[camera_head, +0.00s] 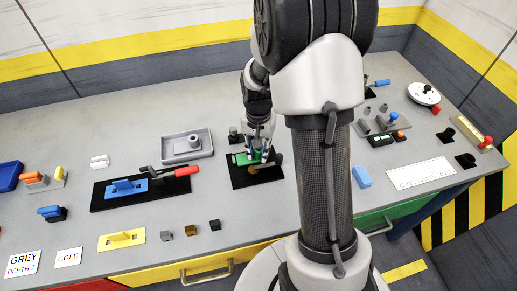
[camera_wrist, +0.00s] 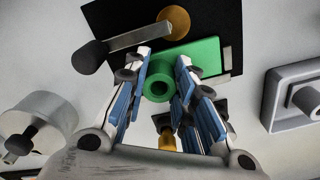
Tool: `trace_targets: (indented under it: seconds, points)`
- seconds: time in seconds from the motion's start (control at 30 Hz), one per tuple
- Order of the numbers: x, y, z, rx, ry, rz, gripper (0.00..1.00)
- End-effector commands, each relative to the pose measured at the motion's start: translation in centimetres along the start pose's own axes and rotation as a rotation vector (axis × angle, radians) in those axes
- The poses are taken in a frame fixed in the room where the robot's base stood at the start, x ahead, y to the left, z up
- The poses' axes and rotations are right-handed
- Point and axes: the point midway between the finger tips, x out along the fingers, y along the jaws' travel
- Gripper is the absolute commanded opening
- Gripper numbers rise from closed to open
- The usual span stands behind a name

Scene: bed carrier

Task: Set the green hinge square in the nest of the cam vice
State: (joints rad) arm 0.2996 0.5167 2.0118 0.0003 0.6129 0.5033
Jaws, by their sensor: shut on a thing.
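The green hinge (camera_wrist: 197,53) is between the fingers of my gripper (camera_wrist: 161,72), which is shut on its round knuckle. Its flat plate reaches up and right, over the black base of the cam vice (camera_wrist: 222,20). The vice's grey lever with a black knob and brass pivot (camera_wrist: 173,19) lies beside the hinge, on its upper-left side. In the head view my gripper (camera_head: 260,150) points down at the cam vice (camera_head: 245,183), with the green hinge (camera_head: 241,158) low over it. The nest is hidden under the hinge; I cannot tell whether the hinge is seated or square.
A grey tray with a ring (camera_head: 187,146) stands behind left of the vice. A black plate with a blue part and a red-handled clamp (camera_head: 122,190) lies left. Small cubes (camera_head: 190,231) sit at the front. A blue block (camera_head: 362,177) is to the right of my arm.

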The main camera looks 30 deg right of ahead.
Motion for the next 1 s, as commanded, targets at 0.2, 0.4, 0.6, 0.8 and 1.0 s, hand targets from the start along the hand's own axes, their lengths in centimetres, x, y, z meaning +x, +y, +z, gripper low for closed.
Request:
trace_targets:
  seconds: [0.2,0.4,0.6,0.8,1.0]
  points:
    - [0.0,0.0,0.0,0.000,0.001,0.000,0.35]
    - [0.1,0.0,0.0,0.000,0.000,0.000,0.48]
    - [0.1,0.0,0.0,0.000,0.000,0.000,0.48]
    - [-0.6,0.0,0.0,0.000,0.001,-0.001,0.48]
    - [-4.2,-0.1,-0.1,0.000,0.005,-0.003,0.48]
